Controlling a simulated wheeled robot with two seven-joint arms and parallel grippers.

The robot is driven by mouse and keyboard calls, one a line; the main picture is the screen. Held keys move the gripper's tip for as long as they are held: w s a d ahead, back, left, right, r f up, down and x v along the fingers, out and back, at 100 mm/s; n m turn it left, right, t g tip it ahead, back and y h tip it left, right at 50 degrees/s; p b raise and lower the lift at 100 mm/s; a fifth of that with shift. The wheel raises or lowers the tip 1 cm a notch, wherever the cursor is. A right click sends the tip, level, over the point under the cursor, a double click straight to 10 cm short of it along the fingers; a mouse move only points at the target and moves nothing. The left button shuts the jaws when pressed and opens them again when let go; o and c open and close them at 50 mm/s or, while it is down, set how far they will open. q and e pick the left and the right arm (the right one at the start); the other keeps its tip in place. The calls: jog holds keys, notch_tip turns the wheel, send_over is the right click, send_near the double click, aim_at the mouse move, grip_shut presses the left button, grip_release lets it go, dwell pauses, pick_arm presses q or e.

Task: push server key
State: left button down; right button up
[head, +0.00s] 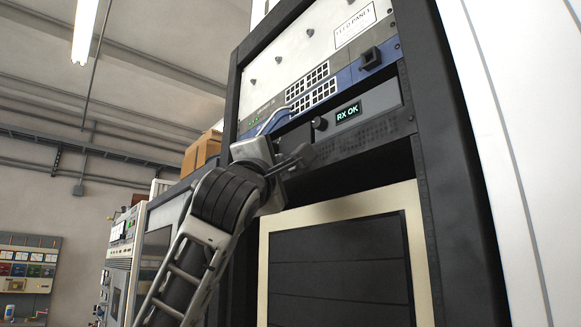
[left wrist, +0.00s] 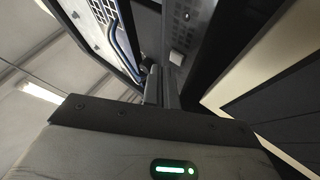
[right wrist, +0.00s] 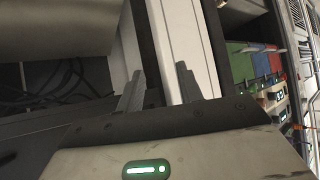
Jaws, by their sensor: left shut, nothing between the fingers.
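A grey rack unit (head: 381,99) with a lit green "RX OK" display (head: 347,113) sits in the black rack, above a perforated panel. A dark round knob (head: 319,123) is left of the display. I cannot tell for sure which part is the server key. My left gripper (head: 301,156) is in front of the rack, just below and left of the knob, fingers together and empty. In the left wrist view its closed fingers (left wrist: 163,80) point at the rack front, near a small light block (left wrist: 177,57). My right gripper (right wrist: 160,88) is open and empty, away from the rack unit.
A cream-framed dark panel (head: 412,240) is below. A white cabinet (head: 515,120) stands right.

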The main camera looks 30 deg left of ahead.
pick_arm(q)
jog(key=s, duration=0.1)
jog(key=s+a+b, duration=0.1)
jog(key=s, duration=0.1)
jog(key=s+a+b, duration=0.1)
jog(key=s, duration=0.1)
jog(key=shift+s+a, duration=0.1)
jog(key=shift+s, duration=0.05)
dwell(0.5)
